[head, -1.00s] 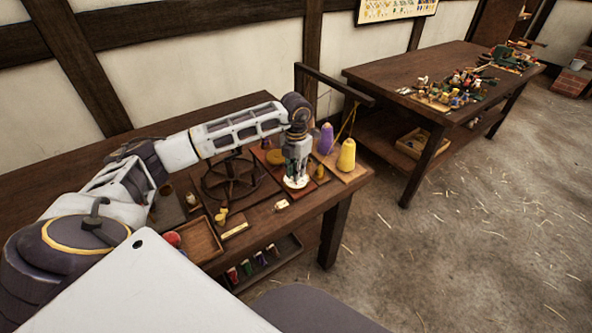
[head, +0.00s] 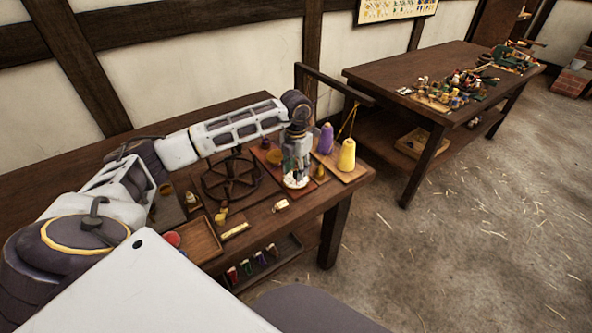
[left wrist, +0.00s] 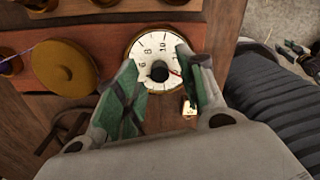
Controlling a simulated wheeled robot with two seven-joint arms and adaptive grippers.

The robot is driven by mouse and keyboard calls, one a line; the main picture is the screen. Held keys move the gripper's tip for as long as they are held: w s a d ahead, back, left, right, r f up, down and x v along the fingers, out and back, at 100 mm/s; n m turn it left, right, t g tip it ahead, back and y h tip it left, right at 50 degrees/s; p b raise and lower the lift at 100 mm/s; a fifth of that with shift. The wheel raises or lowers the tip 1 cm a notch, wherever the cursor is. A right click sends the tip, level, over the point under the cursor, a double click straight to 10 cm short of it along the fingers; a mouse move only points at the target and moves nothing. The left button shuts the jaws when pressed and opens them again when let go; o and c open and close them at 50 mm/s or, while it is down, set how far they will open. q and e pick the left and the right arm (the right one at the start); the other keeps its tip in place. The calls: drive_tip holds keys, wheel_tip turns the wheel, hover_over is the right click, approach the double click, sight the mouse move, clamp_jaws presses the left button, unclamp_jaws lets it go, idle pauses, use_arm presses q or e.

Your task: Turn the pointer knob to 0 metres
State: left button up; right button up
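The white round dial (left wrist: 144,48) with black numbers, 6, 8 and 10 among them, lies on a wooden board in the left wrist view. The dark pointer knob (left wrist: 160,73) is at its centre. A thin reddish mark reaches right from the knob; I cannot read exactly where it points. My left gripper (left wrist: 158,62) is open, its green-padded fingers on either side of the knob with gaps visible. In the head view my left gripper (head: 296,166) points down over the dial (head: 296,182), hiding much of it. My right gripper is not in view.
A round yellow-brown lid-like piece (left wrist: 62,66) lies left of the dial. A small tag (left wrist: 189,108) is near the right finger. Purple (head: 326,139) and yellow (head: 347,155) cones stand right of the gripper. A dark spoked wheel (head: 230,180) lies to its left.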

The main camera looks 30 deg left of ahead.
use_arm(q)
wheel_tip(320, 180, up, 11)
drive_tip(key=shift+r, duration=0.15)
idle(0.4)
idle(0.6)
